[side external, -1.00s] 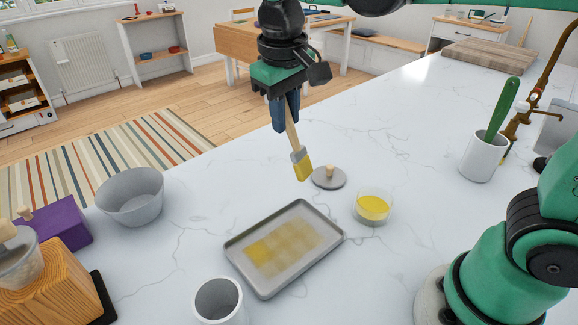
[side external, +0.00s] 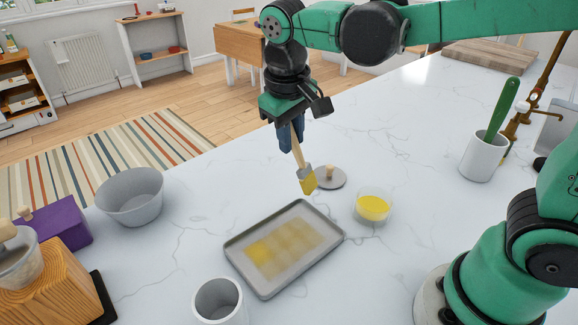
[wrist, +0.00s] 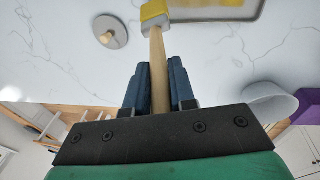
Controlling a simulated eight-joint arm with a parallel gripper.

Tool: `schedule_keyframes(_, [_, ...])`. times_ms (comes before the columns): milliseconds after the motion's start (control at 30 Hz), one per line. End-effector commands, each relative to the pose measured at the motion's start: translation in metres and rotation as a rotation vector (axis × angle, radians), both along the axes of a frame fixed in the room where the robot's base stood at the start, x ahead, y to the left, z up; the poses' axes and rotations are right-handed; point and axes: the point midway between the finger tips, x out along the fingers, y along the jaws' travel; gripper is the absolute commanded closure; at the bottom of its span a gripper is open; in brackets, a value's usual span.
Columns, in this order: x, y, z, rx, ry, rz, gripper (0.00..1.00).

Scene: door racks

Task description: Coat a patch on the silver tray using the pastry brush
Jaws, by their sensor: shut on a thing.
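My gripper (side external: 291,137) is shut on the wooden handle of the pastry brush (side external: 306,178). In the wrist view the handle (wrist: 158,65) runs between the two dark blue fingers. The brush hangs tilted, its yellow-coated bristles pointing down, above the counter near the tray's far edge and apart from the tray. A clear glass bowl of yellow liquid (side external: 373,207) stands right of the tray.
A grey lid with a wooden knob (side external: 328,180) lies behind the brush. A grey bowl (side external: 132,199) is at left, a white cup (side external: 219,301) in front of the tray, and a white crock with a green-handled utensil (side external: 484,158) at right.

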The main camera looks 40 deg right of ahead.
Motion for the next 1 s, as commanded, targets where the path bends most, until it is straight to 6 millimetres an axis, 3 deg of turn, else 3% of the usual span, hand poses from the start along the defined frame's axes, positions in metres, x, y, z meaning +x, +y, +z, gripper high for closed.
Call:
schedule_keyframes(100, [0.000, 0.000, 0.006, 0.000, 0.000, 0.000, 1.00])
schedule_keyframes(267, [0.000, 0.000, -0.003, 0.000, 0.000, 0.000, 1.00])
schedule_keyframes(933, [0.000, 0.000, -0.064, 0.000, 0.000, 0.000, 1.00])
schedule_keyframes(1000, [0.001, 0.001, -0.077, 0.000, 0.000, 0.001, 1.00])
